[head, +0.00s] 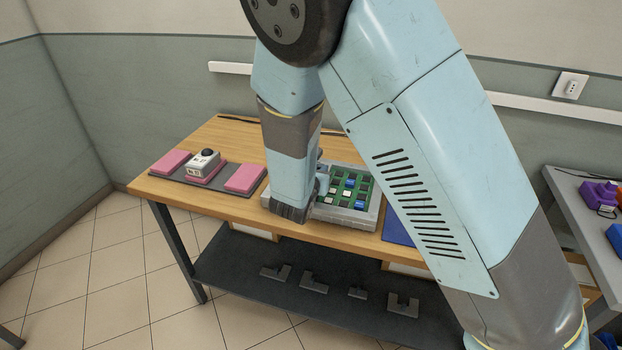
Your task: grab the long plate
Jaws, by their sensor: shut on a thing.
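My gripper (292,212) is low over the table, at the left part of a grey tray (355,220). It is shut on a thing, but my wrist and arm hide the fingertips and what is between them. A green board (350,190) with dark square slots lies in the tray. Several small blue and white pieces sit in its slots. I cannot make out the long plate for certain; part of the tray and board is hidden behind my gripper.
A blue mat (397,229) lies on the right. Grey fittings (314,282) rest on the lower shelf. Another table stands far right.

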